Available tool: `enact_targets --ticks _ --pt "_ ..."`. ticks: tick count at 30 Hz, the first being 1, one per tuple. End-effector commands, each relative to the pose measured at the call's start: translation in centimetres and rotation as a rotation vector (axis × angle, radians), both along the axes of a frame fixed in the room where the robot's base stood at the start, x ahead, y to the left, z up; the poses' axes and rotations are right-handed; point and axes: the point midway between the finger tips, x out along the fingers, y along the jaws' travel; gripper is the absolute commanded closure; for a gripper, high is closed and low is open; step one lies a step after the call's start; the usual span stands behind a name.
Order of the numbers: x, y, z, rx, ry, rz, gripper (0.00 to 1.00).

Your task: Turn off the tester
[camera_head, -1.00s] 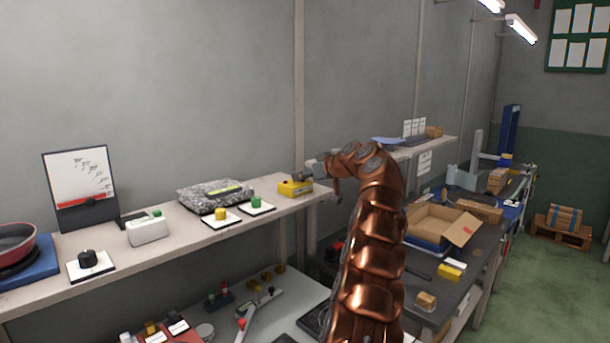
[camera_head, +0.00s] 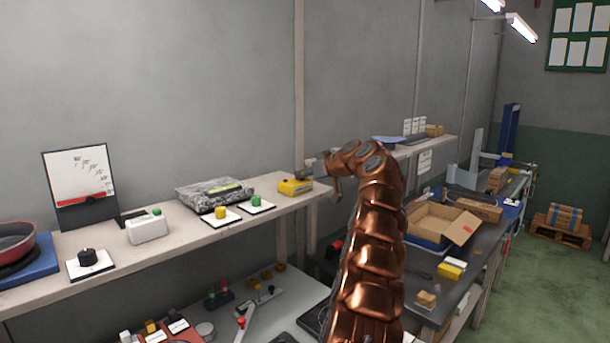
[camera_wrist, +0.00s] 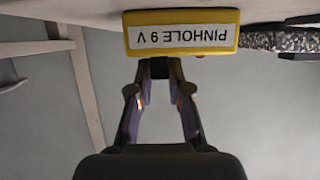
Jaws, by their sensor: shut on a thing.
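The tester is a yellow box (camera_head: 295,187) at the right part of the wall shelf, with a small red spot on top. In the wrist view the tester (camera_wrist: 182,16) shows its white label, "PINHOLE 9 V", upside down. My gripper (camera_head: 307,173) is at the tester's right upper side. The fingers hide most of that part, and I cannot tell the switch's position.
The shelf (camera_head: 180,250) also bears a green button (camera_head: 256,201), a yellow button (camera_head: 220,212), a speckled pad (camera_head: 205,195), a white box (camera_head: 147,229) and a black knob (camera_head: 87,257). An open carton (camera_head: 437,222) stands on the bench at right.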

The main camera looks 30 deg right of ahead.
Motion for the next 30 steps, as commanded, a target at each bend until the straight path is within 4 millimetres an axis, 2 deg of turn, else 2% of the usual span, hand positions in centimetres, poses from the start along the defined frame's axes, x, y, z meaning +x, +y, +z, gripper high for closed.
enact_targets --ticks 12,22,23,30 --pt "-0.5 2.6 -0.1 -0.002 -0.005 0.002 1.0" --pt "-0.5 3.0 0.1 -0.001 0.0 0.006 1.0" --pt "-0.5 3.0 0.1 0.0 0.0 0.007 0.8" --pt "-0.6 2.8 0.1 -0.001 0.0 0.004 0.56"
